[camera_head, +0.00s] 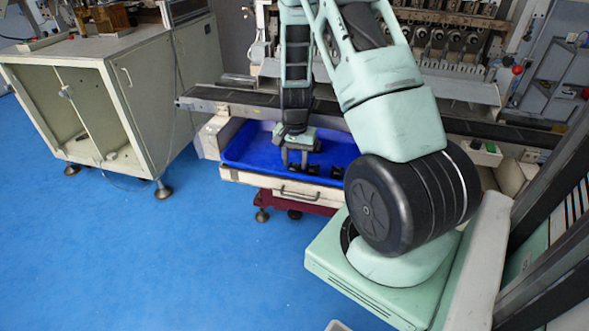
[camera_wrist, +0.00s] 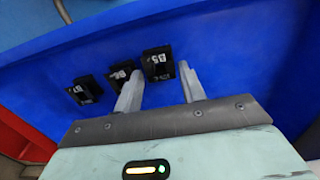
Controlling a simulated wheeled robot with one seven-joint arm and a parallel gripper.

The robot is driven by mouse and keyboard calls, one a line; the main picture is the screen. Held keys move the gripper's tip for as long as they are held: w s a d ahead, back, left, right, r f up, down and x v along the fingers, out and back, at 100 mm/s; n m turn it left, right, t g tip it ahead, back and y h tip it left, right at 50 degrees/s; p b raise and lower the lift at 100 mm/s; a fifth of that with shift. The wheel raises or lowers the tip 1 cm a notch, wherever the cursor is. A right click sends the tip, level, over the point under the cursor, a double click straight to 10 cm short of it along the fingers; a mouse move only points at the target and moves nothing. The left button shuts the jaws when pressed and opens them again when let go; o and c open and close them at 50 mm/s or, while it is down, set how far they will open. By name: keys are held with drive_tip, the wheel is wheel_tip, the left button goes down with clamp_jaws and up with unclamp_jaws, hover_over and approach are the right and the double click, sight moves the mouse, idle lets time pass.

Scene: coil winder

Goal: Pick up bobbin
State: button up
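Several black bobbins lie in a blue tray (camera_head: 236,152). In the wrist view three black bobbins with white markings sit in a slanting row on the blue tray floor (camera_wrist: 235,60): a left bobbin (camera_wrist: 86,90), a middle bobbin (camera_wrist: 119,72) and a right bobbin (camera_wrist: 158,63). My gripper (camera_wrist: 160,85) is open, with its two fingers spread apart. The right bobbin shows between and beyond the fingertips. The left finger partly covers the middle bobbin. In the head view my gripper (camera_head: 293,160) points down into the tray near the bobbins (camera_head: 312,169). I cannot tell whether it touches one.
The tray sits in a pale drawer with a handle (camera_head: 297,194), below a dark rail (camera_head: 240,100) of the winding machine. A pale cabinet (camera_head: 125,90) stands at left. The blue floor (camera_head: 130,260) in front is clear. The tray walls rise around the bobbins.

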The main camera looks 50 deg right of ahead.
drive_tip(key=shift+f, duration=0.95)
drive_tip(key=c, duration=0.6)
drive_tip(key=shift+r, duration=0.1)
wheel_tip(320, 180, up, 10)
drive_tip(key=shift+s, duration=0.1)
